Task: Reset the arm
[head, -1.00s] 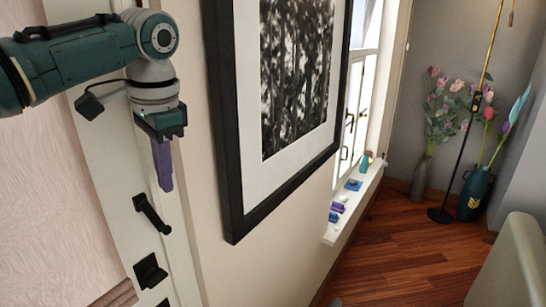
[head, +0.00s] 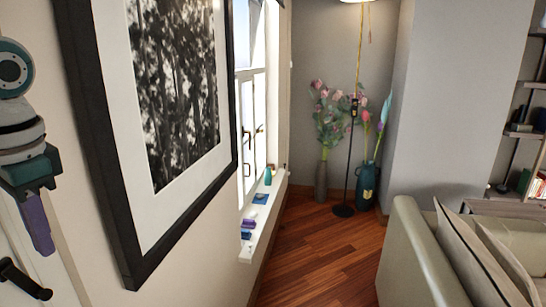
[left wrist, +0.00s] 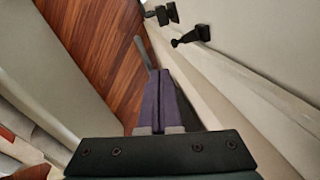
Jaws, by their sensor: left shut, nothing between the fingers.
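My left gripper (head: 38,222) is at the left edge of the head view, on a teal and grey arm. Its purple fingers point down and are shut with nothing between them. It hangs in front of a white door with a black handle (head: 22,278), and I see no contact with it. In the left wrist view the purple fingers (left wrist: 165,103) lie together, with wooden floor and a pale wall beyond them. My right gripper is in neither view.
A black-framed picture (head: 108,160) hangs on the wall right of my left arm. A window sill (head: 262,225) holds small items. A floor lamp and vases stand in the corner. A sofa (head: 412,240) is at the right. Wooden floor (head: 315,240) between is clear.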

